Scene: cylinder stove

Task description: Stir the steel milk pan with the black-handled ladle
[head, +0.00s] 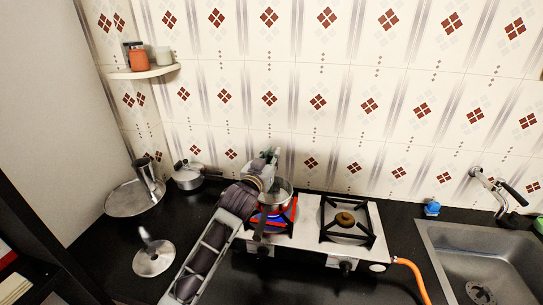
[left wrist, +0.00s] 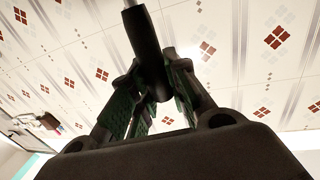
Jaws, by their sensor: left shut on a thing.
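The steel milk pan (head: 282,190) sits on the left burner of the stove, over a red and blue glow. Its dark handle (head: 260,228) points toward the front. My left arm reaches in from the lower left, and my left gripper (head: 268,160) is above the pan's back left side. In the left wrist view my left gripper (left wrist: 155,90) is shut on the black handle of the ladle (left wrist: 146,45), between its green-padded fingers. A bit of the steel shaft shows at the top edge. The ladle's bowl cannot be made out. My right gripper is not in view.
The right burner (head: 345,219) is empty. An orange hose (head: 411,275) leaves the stove's right side. A sink (head: 470,255) is at right. A wide steel pan (head: 135,199), a lidded pot (head: 187,178) and a loose lid (head: 153,260) stand at left. The tiled wall is close behind.

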